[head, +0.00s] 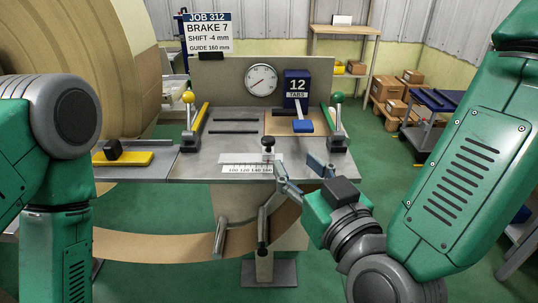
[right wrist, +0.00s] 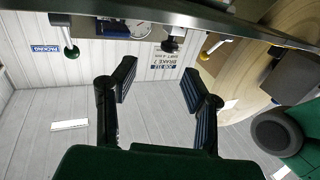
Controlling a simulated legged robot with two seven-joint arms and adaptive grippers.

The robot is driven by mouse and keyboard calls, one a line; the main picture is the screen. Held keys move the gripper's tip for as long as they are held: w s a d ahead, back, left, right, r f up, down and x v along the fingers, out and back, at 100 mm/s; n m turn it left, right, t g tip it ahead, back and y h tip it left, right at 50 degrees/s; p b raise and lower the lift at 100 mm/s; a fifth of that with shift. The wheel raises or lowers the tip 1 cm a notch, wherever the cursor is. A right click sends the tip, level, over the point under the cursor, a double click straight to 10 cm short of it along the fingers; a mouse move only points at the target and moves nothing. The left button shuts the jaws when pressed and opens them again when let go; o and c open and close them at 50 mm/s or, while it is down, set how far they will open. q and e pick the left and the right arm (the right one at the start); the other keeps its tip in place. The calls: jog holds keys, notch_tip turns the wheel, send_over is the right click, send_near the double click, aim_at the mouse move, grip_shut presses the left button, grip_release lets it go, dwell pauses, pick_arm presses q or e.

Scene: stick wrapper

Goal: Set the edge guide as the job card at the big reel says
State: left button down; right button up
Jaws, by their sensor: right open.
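The job card (head: 207,32) at the big reel reads JOB 312, BRAKE 7, SHIFT -4 mm, GUIDE 160 mm. The edge guide's black knob (head: 268,143) stands at the front of the grey table, above a white scale (head: 247,169) marked 100 to 160. It appears near the 160 end; the exact reading is too small to tell. My right gripper (head: 302,177) is open and empty, in front of the table edge, right of the knob and apart from it. In the right wrist view its fingers (right wrist: 158,85) are spread, with the knob (right wrist: 170,44) beyond them. My left gripper is out of view.
The big paper reel (head: 75,45) fills the upper left. A yellow-handled lever (head: 188,98) and a green-handled lever (head: 338,98) flank the table top. A dial (head: 261,79) and a 12 TABS box (head: 297,84) stand behind. The brown paper web (head: 165,246) hangs below, in front.

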aim_at(274, 141)
jog(key=w+a+b, duration=0.1)
jog(key=w+a, duration=0.1)
jog(key=w, duration=0.1)
jog(key=w+a+b, duration=0.2)
jog(key=w+a, duration=0.1)
jog(key=shift+w+a+r, duration=0.1)
jog(key=shift+a, duration=0.2)
jog(key=shift+w+d+b, duration=0.3)
jog(key=shift+w+d, duration=0.7)
jog(key=shift+d, duration=0.1)
jog(key=shift+a, duration=1.1)
grip_shut()
jog(key=shift+a, duration=0.15)
jog(key=shift+d+p, duration=0.4)
jog(key=shift+d, duration=0.3)
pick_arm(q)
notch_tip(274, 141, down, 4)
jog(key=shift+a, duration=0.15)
pick_arm(e)
grip_release()
jog(key=shift+a, duration=0.3)
